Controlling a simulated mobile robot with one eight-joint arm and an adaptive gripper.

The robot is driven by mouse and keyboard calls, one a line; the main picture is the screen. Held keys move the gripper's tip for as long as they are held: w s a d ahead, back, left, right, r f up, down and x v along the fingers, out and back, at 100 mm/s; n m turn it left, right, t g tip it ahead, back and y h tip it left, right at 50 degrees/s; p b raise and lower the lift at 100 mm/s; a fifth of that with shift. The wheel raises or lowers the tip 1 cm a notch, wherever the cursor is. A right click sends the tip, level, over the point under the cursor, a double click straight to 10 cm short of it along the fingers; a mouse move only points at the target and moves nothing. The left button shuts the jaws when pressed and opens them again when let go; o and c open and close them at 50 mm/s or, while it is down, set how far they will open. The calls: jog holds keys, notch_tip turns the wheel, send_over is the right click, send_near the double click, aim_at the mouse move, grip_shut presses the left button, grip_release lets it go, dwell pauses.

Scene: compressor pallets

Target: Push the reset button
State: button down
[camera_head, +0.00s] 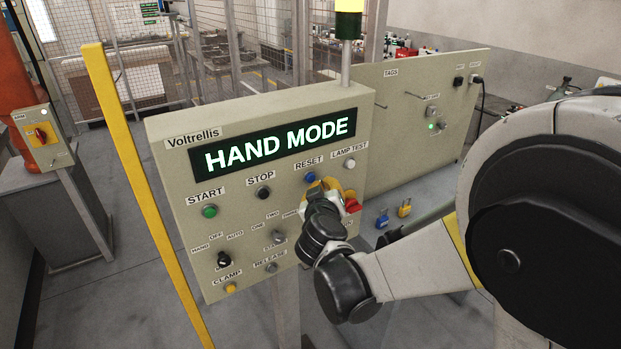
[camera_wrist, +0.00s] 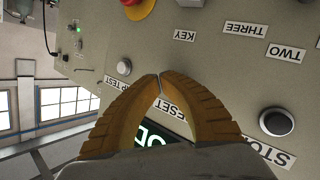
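The blue reset button (camera_head: 310,177) sits under the RESET label on the control panel (camera_head: 180,150) in the head view. My gripper (camera_head: 323,186) is just right of and below the button there, close to the panel face. In the wrist view, the yellow fingers of my gripper (camera_wrist: 160,76) meet at their tips, shut with nothing visible between them. The upside-down RESET label (camera_wrist: 172,109) shows partly between the fingers. The button itself is hidden in the wrist view, apparently behind the fingertips. I cannot tell whether the fingers touch it.
The black stop button (camera_head: 263,192) is left of reset; the white lamp test button (camera_head: 349,163) is right. A yellow post (camera_head: 140,180) stands left of the panel. A tags board (camera_head: 400,130) stands behind right.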

jog(key=s+d, duration=0.3)
jog(key=s, duration=0.2)
jog(key=shift+d, duration=0.2)
dwell(0.3)
dwell(0.5)
jog(key=s+d+f+m+g+h+b, duration=0.1)
jog(key=s+d+f+m+g+b, duration=0.15)
jog(key=s+d, duration=0.35)
jog(key=s+d+f+m+g+h+b, duration=0.1)
jog(key=s+d+g+b, duration=0.2)
jog(key=d, duration=0.5)
jog(key=s+f+g+y+b, duration=0.1)
jog(key=s+f+b, duration=0.1)
jog(key=s, duration=0.6)
jog(key=s+d+f+m+g+y+b, duration=0.1)
jog(key=s+f, duration=0.3)
jog(key=s, duration=0.4)
jog(key=shift+d+f+g+b, duration=0.25)
jog(key=shift+f+g+b, duration=0.15)
jog(key=shift+b, duration=0.15)
